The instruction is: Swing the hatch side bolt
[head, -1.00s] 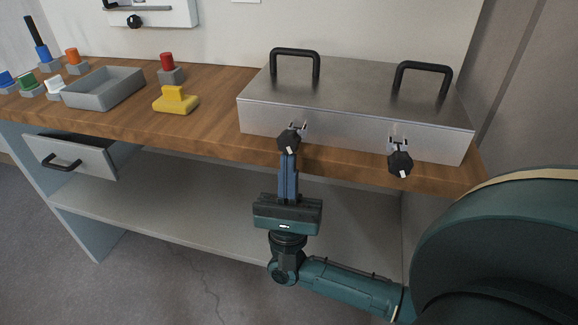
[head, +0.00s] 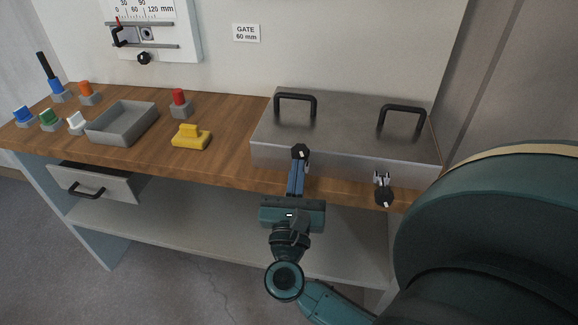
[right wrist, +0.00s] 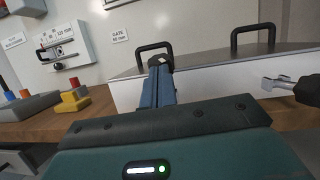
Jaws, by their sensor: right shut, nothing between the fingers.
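The hatch is a flat grey metal lid (head: 345,120) with two black handles, on the wooden bench. Two side bolts with black knobs sit along its front. The left bolt's knob (head: 300,151) is near the lid's upper front edge; its bracket is hidden behind my gripper. The right bolt's knob (head: 384,199) hangs below its bracket; it also shows at the right of the right wrist view (right wrist: 308,90). My right gripper (head: 299,162) is shut with nothing held, its fingertips just below and close to the left knob. Contact cannot be told. My left gripper is not in view.
A yellow block (head: 191,139), a red button (head: 179,98) and a grey tray (head: 124,122) stand left of the hatch. A wall gauge (head: 145,35) hangs behind. A drawer (head: 97,184) is below the bench top. The floor in front is open.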

